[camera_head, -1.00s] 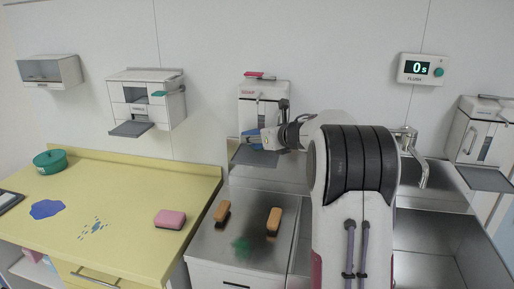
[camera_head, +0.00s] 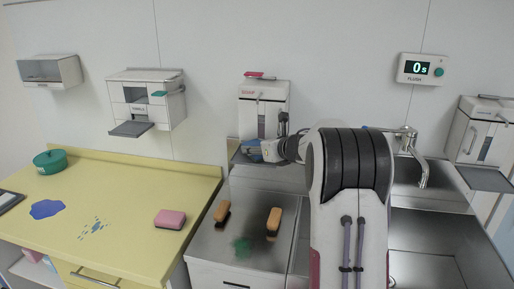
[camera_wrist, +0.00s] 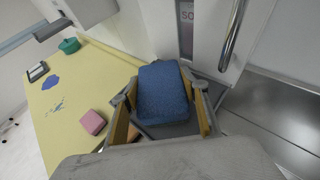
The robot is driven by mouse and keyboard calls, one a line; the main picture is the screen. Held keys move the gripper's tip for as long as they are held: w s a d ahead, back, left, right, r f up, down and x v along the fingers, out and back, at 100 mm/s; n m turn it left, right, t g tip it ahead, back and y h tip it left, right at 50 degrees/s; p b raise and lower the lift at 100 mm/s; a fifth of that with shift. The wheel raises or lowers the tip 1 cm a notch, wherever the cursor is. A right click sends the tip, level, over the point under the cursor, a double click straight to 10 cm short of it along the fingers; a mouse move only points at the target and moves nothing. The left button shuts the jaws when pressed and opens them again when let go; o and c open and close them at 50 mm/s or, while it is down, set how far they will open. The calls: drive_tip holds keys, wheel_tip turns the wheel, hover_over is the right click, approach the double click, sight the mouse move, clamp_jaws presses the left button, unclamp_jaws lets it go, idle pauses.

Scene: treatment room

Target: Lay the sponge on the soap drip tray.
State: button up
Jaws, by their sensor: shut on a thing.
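My gripper (camera_wrist: 162,108) is shut on a blue sponge (camera_wrist: 163,92), with one finger on each side of it in the wrist view. In the head view the gripper (camera_head: 262,151) is in front of the soap dispenser (camera_head: 263,108), and only a little of the blue sponge (camera_head: 251,147) shows. The grey soap drip tray (camera_wrist: 172,131) shows partly under and around the sponge in the wrist view. In the head view its left part (camera_head: 236,157) shows beside the gripper. I cannot tell whether the sponge touches the tray.
A pink sponge (camera_head: 170,219) lies on the yellow counter (camera_head: 130,190). Two wooden brushes (camera_head: 222,212) (camera_head: 273,220) lie on the steel top. A towel dispenser (camera_head: 146,100) hangs to the left. The tap (camera_head: 421,165) and sink are to the right.

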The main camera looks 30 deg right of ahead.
drive_tip(key=shift+f, duration=0.15)
drive_tip(key=o, duration=0.7)
drive_tip(key=shift+s+r, duration=0.1)
drive_tip(key=shift+r, duration=0.1)
drive_tip(key=shift+s+r, duration=0.25)
drive_tip(key=shift+s, duration=0.25)
drive_tip(key=v, duration=1)
drive_tip(key=shift+s, duration=0.35)
